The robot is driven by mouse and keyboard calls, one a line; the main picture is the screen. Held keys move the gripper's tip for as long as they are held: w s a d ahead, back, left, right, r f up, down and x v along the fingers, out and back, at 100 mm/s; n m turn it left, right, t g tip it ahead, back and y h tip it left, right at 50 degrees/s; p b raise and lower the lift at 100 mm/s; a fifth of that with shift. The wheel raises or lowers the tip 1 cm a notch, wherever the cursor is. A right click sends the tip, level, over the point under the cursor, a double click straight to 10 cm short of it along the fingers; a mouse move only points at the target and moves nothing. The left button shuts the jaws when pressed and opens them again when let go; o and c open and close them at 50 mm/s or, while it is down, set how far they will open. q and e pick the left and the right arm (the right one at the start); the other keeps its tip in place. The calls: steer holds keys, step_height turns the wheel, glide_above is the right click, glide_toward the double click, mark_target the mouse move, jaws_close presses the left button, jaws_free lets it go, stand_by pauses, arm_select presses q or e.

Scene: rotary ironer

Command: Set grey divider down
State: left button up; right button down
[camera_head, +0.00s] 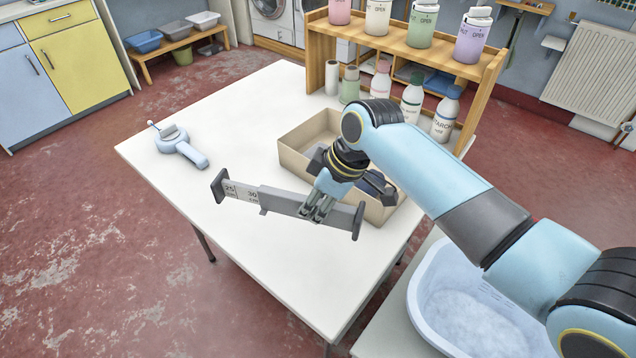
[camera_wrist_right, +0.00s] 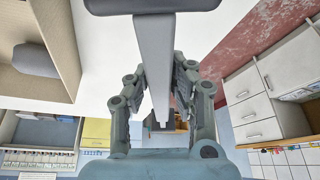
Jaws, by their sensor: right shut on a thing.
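The grey divider (camera_head: 281,202) is a long bar with dark end plates and a printed scale near its left end. My right gripper (camera_head: 318,208) is shut on it right of its middle, in front of the cardboard-coloured box (camera_head: 296,152). The divider appears held above the white table (camera_head: 262,262), but the gap beneath it is hard to judge. In the right wrist view the divider (camera_wrist_right: 155,55) runs up between my fingers to a dark end plate (camera_wrist_right: 150,5). My left gripper is not in view.
A light-blue handheld device (camera_head: 178,146) lies at the table's left. Several bottles (camera_head: 412,98) stand under a wooden shelf (camera_head: 400,42) at the back. A pale blue tub (camera_head: 470,310) stands at the lower right.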

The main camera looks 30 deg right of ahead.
steer(key=shift+s+d+p, duration=0.15)
steer(key=shift+d+p, duration=0.1)
steer(key=shift+p, duration=0.3)
steer(key=shift+f, duration=0.3)
arm_select(q)
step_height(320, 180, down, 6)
steer(key=b, duration=0.7)
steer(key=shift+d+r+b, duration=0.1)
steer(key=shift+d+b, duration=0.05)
steer(key=shift+b, duration=0.2)
arm_select(e)
step_height(320, 180, down, 7)
steer(key=shift+r, duration=0.15)
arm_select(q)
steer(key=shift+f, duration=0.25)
arm_select(e)
steer(key=shift+f, duration=0.55)
steer(key=c, duration=1.1)
jaws_free()
steer(key=shift+s, duration=0.1)
